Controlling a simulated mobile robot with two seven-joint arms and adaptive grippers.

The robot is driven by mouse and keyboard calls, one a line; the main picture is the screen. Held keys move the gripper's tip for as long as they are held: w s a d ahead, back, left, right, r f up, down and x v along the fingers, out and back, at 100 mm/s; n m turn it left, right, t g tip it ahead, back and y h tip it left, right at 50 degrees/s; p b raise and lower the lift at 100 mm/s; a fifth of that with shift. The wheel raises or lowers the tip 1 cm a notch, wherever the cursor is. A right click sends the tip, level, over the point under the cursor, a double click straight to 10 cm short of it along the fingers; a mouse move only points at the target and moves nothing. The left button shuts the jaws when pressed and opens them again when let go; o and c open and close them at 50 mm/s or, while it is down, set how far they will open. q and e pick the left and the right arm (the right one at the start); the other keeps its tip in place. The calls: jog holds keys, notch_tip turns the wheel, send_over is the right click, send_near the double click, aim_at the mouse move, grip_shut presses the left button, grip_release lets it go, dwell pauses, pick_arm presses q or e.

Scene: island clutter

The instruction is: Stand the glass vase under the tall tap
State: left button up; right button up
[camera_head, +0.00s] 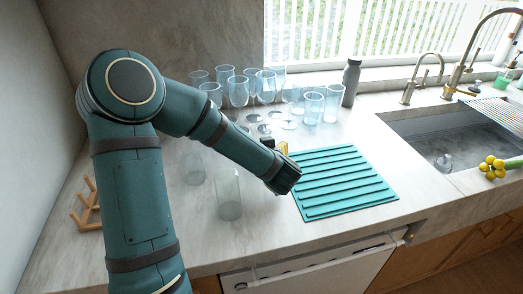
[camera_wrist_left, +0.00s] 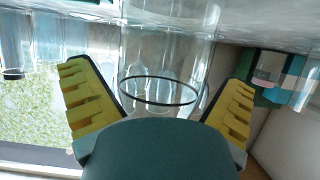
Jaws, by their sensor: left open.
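My left arm reaches over the counter, and my left gripper (camera_head: 279,148) is mostly hidden behind its wrist. In the left wrist view the gripper (camera_wrist_left: 160,100) is open, its yellow fingers on either side of a clear glass vessel (camera_wrist_left: 165,60) with a dark ring. I cannot tell whether they touch it. A tall clear glass vessel (camera_head: 229,198) stands on the counter left of the wrist, with another (camera_head: 194,168) behind it. I cannot tell which is the vase. The tall tap (camera_head: 462,72) arches at the right, over the sink (camera_head: 435,143).
Several glasses (camera_head: 240,90) and a grey bottle (camera_head: 350,82) stand at the back. A teal ribbed mat (camera_head: 340,180) lies bare right of the gripper. A shorter tap (camera_head: 410,85) stands behind the sink. A wooden rack (camera_head: 85,208) is at left.

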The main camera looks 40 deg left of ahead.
pick_arm(q)
jog(key=c, duration=1.2)
